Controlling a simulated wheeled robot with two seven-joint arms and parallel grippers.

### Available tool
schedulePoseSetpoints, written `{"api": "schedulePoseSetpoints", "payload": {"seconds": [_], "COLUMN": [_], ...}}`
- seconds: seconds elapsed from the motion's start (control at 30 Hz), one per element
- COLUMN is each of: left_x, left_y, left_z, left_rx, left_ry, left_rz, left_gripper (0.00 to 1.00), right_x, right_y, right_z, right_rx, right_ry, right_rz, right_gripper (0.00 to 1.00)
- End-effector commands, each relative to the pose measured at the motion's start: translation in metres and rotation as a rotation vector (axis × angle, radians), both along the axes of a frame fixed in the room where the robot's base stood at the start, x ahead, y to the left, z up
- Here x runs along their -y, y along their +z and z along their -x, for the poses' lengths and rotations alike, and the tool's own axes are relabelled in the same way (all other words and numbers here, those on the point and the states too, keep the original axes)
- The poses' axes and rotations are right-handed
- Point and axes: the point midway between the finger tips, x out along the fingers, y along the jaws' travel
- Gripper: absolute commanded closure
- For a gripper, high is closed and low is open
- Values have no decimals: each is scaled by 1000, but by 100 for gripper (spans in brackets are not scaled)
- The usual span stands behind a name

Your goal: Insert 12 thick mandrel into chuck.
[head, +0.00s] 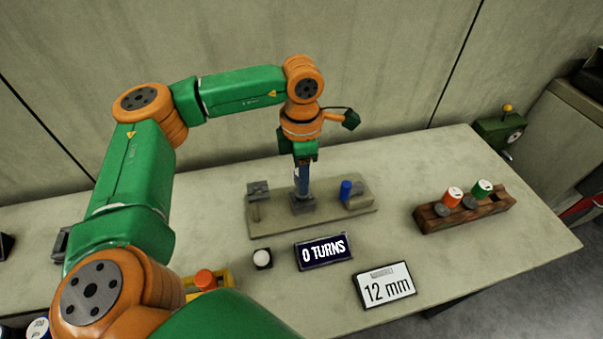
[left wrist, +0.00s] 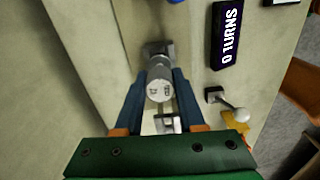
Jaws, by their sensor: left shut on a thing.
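My left gripper (head: 303,190) reaches down over the grey bench fixture, and its blue fingers are shut on a mandrel. In the left wrist view the mandrel (left wrist: 159,90) is a thick grey cylinder with small markings on its end, between the fingers (left wrist: 162,78). The chuck, a dark grey block (head: 303,206) on the fixture's base plate (head: 335,214), is directly below the fingers; it also shows in the left wrist view (left wrist: 155,48). The mandrel's lower end is hidden, so I cannot tell whether it is inside the chuck. My right gripper is not in view.
A grey post (head: 257,200) and a blue cylinder (head: 346,190) flank the chuck. In front are a white knob (head: 262,257), a "0 TURNS" display (head: 323,250) and a "12 mm" sign (head: 386,287). A wooden rack (head: 436,218) holds orange-topped and green-topped pieces.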

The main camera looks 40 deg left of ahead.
Motion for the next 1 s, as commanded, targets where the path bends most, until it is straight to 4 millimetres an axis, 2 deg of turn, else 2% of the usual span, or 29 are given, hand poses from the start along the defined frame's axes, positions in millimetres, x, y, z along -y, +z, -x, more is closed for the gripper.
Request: {"api": "schedulePoseSetpoints", "payload": {"seconds": [0.3,0.33,0.43,0.47,0.77,0.87,1.0], "left_x": [0,0,0,0,0,0,1], "left_y": [-15,-14,-13,-13,-11,5,36], "left_z": [0,0,0,0,0,-1,-1], "left_rx": [0,0,0,0,1,6,5], "left_ry": [0,0,0,0,0,1,0], "left_rz": [0,0,0,0,0,1,2], "left_gripper": [100,59,32,27,27,27,27], "right_x": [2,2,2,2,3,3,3], "right_y": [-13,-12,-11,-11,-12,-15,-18], "right_z": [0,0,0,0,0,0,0], "right_rx": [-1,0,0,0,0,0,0], "right_ry": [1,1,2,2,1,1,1], "right_rz": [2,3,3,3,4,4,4], "right_gripper": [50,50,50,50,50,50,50]}}
